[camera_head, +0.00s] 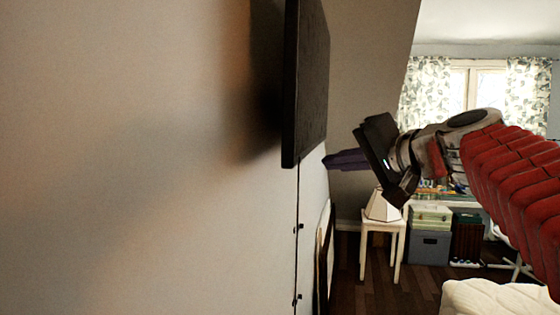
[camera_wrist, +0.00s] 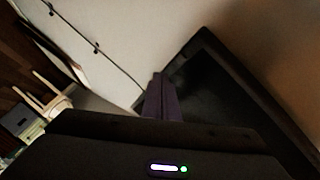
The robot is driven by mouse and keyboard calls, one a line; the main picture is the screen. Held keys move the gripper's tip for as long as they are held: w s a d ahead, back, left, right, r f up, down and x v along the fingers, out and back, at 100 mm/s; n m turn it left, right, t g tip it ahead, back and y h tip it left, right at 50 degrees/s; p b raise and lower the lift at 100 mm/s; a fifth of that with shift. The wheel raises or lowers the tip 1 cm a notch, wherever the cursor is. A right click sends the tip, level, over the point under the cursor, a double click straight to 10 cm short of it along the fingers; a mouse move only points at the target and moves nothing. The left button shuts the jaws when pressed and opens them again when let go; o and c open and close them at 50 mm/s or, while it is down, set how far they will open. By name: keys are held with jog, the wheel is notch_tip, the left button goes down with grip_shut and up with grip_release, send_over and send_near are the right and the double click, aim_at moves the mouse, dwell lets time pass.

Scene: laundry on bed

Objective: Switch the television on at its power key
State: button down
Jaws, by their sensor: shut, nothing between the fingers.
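The television (camera_head: 308,90) is a thin dark panel on the wall, seen nearly edge-on in the head view. Its screen looks dark. In the wrist view the television (camera_wrist: 215,90) is tilted, with its frame edge running past the fingers. My gripper (camera_head: 328,161) has its purple fingers shut and empty, pointing left at the wall just below the television's far lower corner. In the wrist view my gripper (camera_wrist: 157,78) lies close to the television's edge; I cannot tell whether it touches. I cannot make out the power key in either view.
A cable (camera_head: 297,235) runs down the wall below the television. A white stool (camera_head: 384,228) with a lamp (camera_head: 383,205) stands beyond, beside storage boxes (camera_head: 430,235). A pale bed (camera_head: 495,298) is at the lower right. The floor by the stool looks clear.

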jog(key=shift+w+a, duration=0.2)
jog(key=shift+a, duration=0.4)
jog(key=shift+w+a, duration=0.2)
jog(key=shift+a, duration=0.4)
jog(key=shift+a+r, duration=0.1)
dwell(1.1)
jog(key=shift+w+a, duration=0.1)
jog(key=shift+a, duration=0.25)
jog(key=shift+w+a, duration=0.1)
jog(key=shift+a, duration=0.2)
dwell(0.9)
jog(key=shift+d, duration=0.1)
jog(key=shift+s+d, duration=0.25)
jog(key=shift+d, duration=0.4)
jog(key=shift+s+d, duration=0.25)
jog(key=shift+d, duration=0.55)
jog(key=shift+s+d, duration=0.25)
jog(key=shift+d, duration=0.55)
jog(key=shift+s+d, duration=0.25)
jog(key=shift+d, duration=0.55)
dwell(0.3)
